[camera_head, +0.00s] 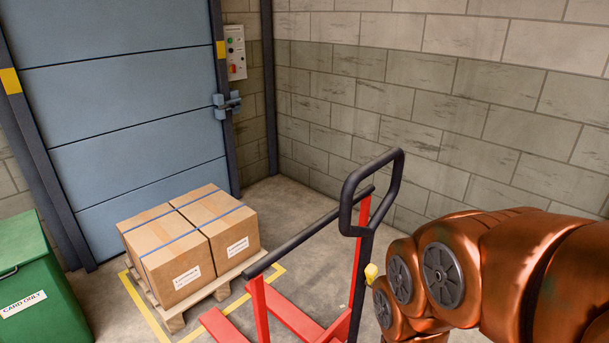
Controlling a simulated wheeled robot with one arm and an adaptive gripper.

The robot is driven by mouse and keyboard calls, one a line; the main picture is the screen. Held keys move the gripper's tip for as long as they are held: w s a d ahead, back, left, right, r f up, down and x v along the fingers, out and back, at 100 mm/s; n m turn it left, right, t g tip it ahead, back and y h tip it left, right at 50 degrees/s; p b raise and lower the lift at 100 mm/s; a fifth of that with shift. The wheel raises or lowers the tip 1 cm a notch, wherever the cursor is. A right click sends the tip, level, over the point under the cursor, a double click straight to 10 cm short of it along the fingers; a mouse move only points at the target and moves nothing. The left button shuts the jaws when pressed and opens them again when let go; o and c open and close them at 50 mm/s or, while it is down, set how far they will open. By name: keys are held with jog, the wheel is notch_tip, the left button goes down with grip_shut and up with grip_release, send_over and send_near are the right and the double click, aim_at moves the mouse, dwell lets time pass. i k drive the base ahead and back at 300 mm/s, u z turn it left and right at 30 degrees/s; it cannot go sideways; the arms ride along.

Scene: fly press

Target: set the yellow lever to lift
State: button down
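The yellow lever (371,272) shows as a small yellow piece beside the dark upright of a red pallet truck (259,305), right of centre. My copper-coloured arm stands close at its right and partly covers that area. The lever's setting cannot be told from this view. The truck has a black looped handle (347,205) at the top of its upright and a black bar running to the left. My gripper is not visible, so how it stands to the lever does not show.
Strapped cardboard boxes (185,268) sit on a wooden pallet (174,322) inside a yellow floor outline. A green bin (45,285) stands at the left. A blue shutter door (130,110) and a wall control box (236,53) are behind. Block walls close the back and right.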

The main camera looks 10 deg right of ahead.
aim_at(371, 269)
jog(key=u, duration=1.95)
jog(key=k, duration=0.55)
jog(key=z, duration=1.2)
